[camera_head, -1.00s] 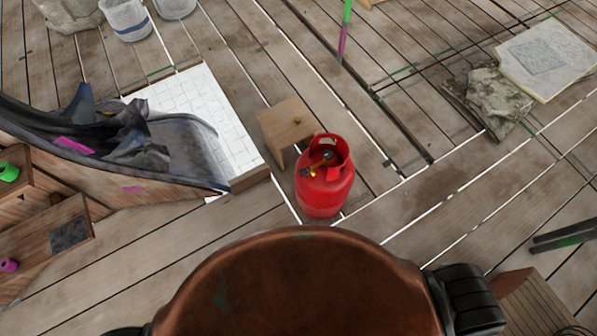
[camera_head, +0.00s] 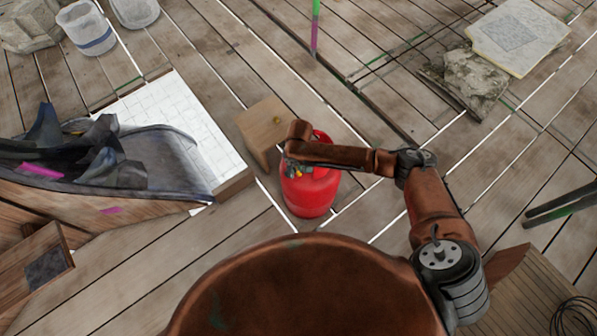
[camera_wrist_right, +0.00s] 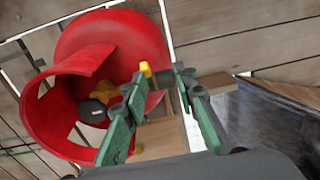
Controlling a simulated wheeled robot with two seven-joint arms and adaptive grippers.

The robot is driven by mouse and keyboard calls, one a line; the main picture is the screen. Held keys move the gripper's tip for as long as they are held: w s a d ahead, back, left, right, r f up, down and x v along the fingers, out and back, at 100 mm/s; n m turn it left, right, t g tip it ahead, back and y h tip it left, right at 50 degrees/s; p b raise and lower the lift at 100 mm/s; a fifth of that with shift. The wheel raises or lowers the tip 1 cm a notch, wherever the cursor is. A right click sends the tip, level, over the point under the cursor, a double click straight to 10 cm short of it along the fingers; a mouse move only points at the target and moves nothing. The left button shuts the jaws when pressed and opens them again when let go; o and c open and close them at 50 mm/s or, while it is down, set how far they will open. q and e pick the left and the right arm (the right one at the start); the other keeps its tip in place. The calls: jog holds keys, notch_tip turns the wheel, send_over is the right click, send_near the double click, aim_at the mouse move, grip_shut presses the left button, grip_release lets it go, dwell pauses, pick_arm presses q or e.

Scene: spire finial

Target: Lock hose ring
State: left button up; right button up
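A red gas cylinder (camera_head: 311,195) stands upright on the plank floor, with a red collar around its top. In the right wrist view its collar (camera_wrist_right: 52,105) surrounds a yellow brass valve (camera_wrist_right: 108,93) with a dark round part (camera_wrist_right: 92,111). I cannot make out a separate hose ring for certain. My right gripper (camera_head: 292,168) is over the cylinder's top, which my arm partly hides. In the wrist view its green fingers (camera_wrist_right: 160,78) are apart, with a small yellow piece (camera_wrist_right: 146,69) beside the left fingertip. Nothing is clearly held. My left gripper is out of view.
A white tiled slab (camera_head: 195,115) and a dark draped boat-like form lie left. Stone slabs (camera_head: 470,82) lie at the back right. Floor right of the cylinder is bare.

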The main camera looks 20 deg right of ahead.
aim_at(299, 173)
jog(key=shift+w+d+r+h, duration=0.3)
jog(key=shift+w+d+r, duration=0.4)
jog(key=shift+d, duration=0.1)
jog(key=shift+d+f, duration=0.1)
jog(key=shift+f, duration=0.2)
notch_tip(299, 173, down, 7)
jog(key=b, duration=0.3)
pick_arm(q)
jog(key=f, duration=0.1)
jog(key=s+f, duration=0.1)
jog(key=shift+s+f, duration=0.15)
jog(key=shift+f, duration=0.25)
pick_arm(e)
jog(key=shift+c, duration=0.6)
grip_shut()
